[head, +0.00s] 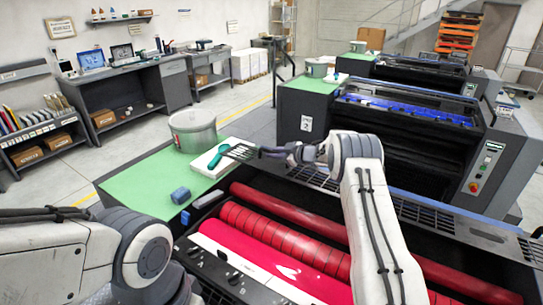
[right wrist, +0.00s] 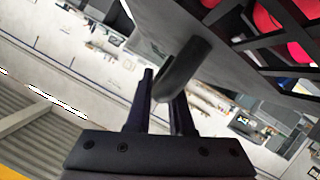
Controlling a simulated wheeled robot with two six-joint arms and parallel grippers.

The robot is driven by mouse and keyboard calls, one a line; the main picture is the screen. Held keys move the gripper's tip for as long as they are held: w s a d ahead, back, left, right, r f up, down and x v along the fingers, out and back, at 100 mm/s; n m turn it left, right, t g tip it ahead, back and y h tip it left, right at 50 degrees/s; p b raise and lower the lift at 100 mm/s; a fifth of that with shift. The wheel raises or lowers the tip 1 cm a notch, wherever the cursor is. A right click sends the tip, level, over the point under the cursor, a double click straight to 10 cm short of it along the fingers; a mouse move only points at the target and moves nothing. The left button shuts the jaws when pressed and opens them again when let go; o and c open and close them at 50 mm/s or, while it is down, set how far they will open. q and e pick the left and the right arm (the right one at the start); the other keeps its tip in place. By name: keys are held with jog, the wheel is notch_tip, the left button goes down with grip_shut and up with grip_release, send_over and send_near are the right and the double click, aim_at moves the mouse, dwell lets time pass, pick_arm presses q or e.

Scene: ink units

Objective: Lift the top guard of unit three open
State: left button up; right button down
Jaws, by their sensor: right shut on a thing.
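The nearest unit, with red rollers (head: 285,240), fills the lower middle of the head view; I see no number on it. Its dark grille guard (head: 410,208) runs along the far side of the rollers, which show uncovered in front of it. How far it is tilted is hard to tell. In the right wrist view, the guard's dark panel and bars show close by, with a dark handle (right wrist: 190,65) sticking out. My right gripper (head: 268,152) is shut on this handle, its fingers (right wrist: 163,88) on either side. My left arm is at lower left; its gripper is outside the view.
A green top (head: 135,190) beside the rollers holds a metal pot (head: 193,130), a white tray (head: 207,162) with tools, and a blue object (head: 180,195). Unit 2 (head: 400,140), with blue rollers, stands behind. Workbenches (head: 130,85) line the far left. Floor between is clear.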

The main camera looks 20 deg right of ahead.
jog(key=shift+w+r, duration=0.1)
jog(key=shift+r, duration=0.15)
jog(key=c, duration=0.8)
grip_release()
jog(key=shift+d, duration=0.1)
jog(key=shift+f, duration=0.1)
jog(key=shift+s+d, duration=0.25)
jog(key=shift+s, duration=0.05)
notch_tip(320, 180, up, 3)
jog(key=b, duration=0.4)
send_over(293, 171)
jog(key=shift+s+d+r, duration=0.2)
jog(key=shift+s+r, duration=0.15)
jog(key=shift+s, duration=0.1)
